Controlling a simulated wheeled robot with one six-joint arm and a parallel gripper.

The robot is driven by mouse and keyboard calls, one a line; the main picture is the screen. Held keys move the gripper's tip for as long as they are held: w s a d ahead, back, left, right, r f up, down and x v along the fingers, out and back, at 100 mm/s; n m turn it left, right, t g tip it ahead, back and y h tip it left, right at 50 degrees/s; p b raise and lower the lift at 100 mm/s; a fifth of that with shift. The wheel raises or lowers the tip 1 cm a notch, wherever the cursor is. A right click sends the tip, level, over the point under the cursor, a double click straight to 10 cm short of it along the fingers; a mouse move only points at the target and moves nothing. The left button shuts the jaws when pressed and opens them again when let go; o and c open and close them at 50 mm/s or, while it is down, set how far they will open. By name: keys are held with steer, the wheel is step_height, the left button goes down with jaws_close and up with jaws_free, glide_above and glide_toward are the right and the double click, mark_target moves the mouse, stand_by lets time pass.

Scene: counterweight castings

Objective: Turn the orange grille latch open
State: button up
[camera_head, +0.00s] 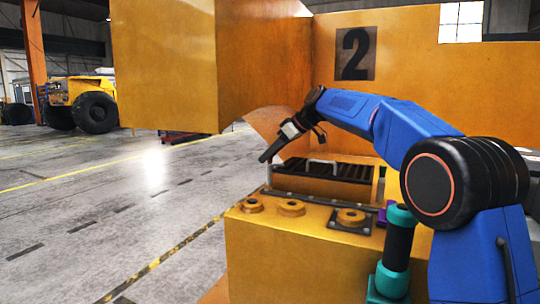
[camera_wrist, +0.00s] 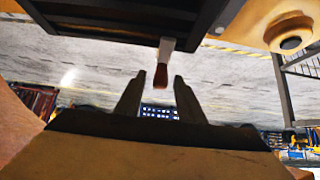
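The latch (camera_wrist: 161,73) shows in the wrist view as a small tab with a grey shank and a reddish-orange end. It sticks out from the edge of a dark frame (camera_wrist: 110,22). My gripper (camera_wrist: 160,80) is open, with one finger on each side of the tab's end in the picture. I see gaps on both sides; whether the tab lies fully between the fingers in depth I cannot tell. In the head view my gripper (camera_head: 267,155) is at the left of the dark slatted grille (camera_head: 345,170), and the latch cannot be made out.
A yellow casting (camera_head: 300,260) with round bosses (camera_head: 291,208) stands in front of the grille. Tall yellow panels (camera_head: 265,70) rise behind, one marked 2. A teal and black cylinder (camera_head: 398,250) stands near my arm.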

jaws_close()
steer(key=shift+r, duration=0.1)
steer(key=m+t+h, duration=0.1)
steer(key=m, duration=0.1)
steer(key=m+t, duration=0.2)
steer(key=shift+s+m+h, duration=0.1)
steer(key=shift+m+h, duration=0.2)
steer(key=shift+h, duration=0.1)
steer(key=shift+m+t+h, duration=1)
steer(key=shift+m+h, duration=0.2)
steer(key=shift+m, duration=0.7)
steer(key=shift+m+h, duration=0.3)
jaws_free()
